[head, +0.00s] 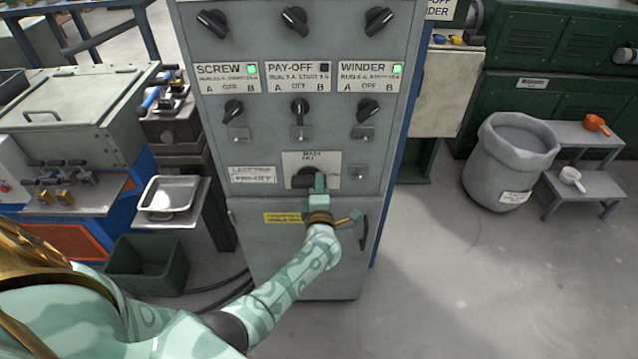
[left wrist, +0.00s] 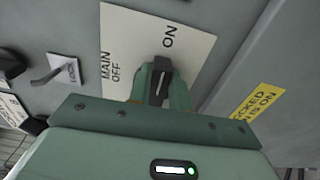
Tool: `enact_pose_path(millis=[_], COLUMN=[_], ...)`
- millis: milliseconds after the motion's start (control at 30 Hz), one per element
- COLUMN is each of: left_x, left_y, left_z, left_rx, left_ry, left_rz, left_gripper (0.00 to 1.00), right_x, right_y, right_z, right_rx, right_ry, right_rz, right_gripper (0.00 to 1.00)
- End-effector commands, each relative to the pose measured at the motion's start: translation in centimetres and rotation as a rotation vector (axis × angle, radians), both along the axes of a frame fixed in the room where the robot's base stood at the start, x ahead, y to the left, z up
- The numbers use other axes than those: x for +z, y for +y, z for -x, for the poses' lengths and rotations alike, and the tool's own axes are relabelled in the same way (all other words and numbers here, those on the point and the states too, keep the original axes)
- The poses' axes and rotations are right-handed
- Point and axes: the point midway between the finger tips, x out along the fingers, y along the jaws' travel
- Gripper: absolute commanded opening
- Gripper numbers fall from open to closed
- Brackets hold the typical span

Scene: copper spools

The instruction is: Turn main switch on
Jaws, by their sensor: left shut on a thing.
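The main switch is a black rotary knob (head: 303,180) on a pale plate (head: 327,158) low on the grey cabinet front. In the left wrist view the knob (left wrist: 158,82) sits between my green fingers, and its narrow end points up toward the word ON. The words MAIN OFF are to its left on the plate (left wrist: 125,40). My left gripper (head: 319,184) is shut on the knob; it also shows in the left wrist view (left wrist: 156,88). The fingers partly hide the knob in the head view. My right gripper is in neither view.
The cabinet (head: 215,150) carries several other black knobs above, with green lamps lit at SCREW and WINDER. A small lever (left wrist: 60,68) marked LOCK is beside the plate. A grey bin (head: 490,180) and step stool (head: 590,186) stand right. The floor at front right is clear.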

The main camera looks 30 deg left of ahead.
Motion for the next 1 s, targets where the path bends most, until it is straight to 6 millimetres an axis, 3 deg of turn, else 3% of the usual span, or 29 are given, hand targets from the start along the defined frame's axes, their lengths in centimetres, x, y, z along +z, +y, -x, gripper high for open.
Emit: enact_pose_path(millis=[633, 667, 700, 733, 1000], left_x=[-0.36, -0.36, -0.36, -0.34, -0.22], left_y=[-0.12, -0.11, -0.11, -0.11, -0.05], left_z=[0.08, 0.08, 0.08, 0.08, 0.04], left_rx=[-0.002, -0.002, -0.002, -0.002, -0.001], left_ry=[0.031, 0.031, 0.031, 0.031, 0.027], left_rz=[-0.042, -0.042, -0.042, -0.042, -0.041], left_gripper=[0.00, 0.26, 0.37, 0.42, 0.42], right_x=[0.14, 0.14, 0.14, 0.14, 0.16], right_y=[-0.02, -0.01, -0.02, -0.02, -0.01], right_z=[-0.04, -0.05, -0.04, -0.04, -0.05], right_rx=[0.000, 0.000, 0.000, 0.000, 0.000], right_ry=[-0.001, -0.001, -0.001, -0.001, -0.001], right_rz=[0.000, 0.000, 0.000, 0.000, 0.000], right_gripper=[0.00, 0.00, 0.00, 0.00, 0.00])
